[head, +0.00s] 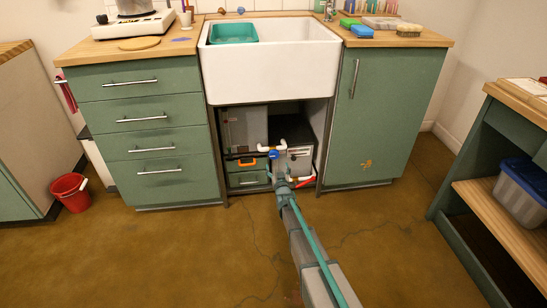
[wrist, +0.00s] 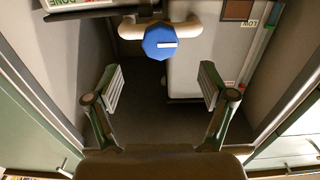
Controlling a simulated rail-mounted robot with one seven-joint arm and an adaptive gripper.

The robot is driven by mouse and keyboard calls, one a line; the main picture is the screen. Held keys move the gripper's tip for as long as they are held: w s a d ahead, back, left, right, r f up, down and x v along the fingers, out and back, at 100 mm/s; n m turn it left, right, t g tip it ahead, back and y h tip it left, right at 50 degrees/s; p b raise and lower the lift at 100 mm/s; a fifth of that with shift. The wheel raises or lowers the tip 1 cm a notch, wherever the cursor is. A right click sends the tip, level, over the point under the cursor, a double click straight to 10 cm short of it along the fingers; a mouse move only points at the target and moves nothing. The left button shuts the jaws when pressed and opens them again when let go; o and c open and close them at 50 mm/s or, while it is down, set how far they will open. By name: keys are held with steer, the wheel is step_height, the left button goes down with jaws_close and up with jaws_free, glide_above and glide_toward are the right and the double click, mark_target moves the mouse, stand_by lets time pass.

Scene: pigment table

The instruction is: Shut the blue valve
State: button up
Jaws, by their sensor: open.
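The blue valve (wrist: 161,43) is a blue knob with a white mark on its face, fixed on a pale pipe (wrist: 130,30) in the wrist view. In the head view the blue valve (head: 274,155) shows under the sink, just beyond my arm's end. My gripper (wrist: 162,85) is open and empty, its two fingers spread left and right. The knob lies ahead of the gap between the fingertips, apart from both. In the head view my gripper (head: 281,181) is small and partly hidden by my arm.
The open space under the white sink (head: 270,75) has close side walls. A grey box (head: 243,128), an orange-handled drawer (head: 247,162) and a red handle (head: 305,179) are near the valve. A cabinet door (head: 375,120) stands at right, drawers (head: 145,120) at left.

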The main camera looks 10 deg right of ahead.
mark_target(274, 156)
steer(key=w+b, duration=0.2)
steer(key=w, duration=0.7)
steer(key=shift+w, duration=0.2)
steer(key=c, duration=1.1)
steer(key=shift+c, duration=0.3)
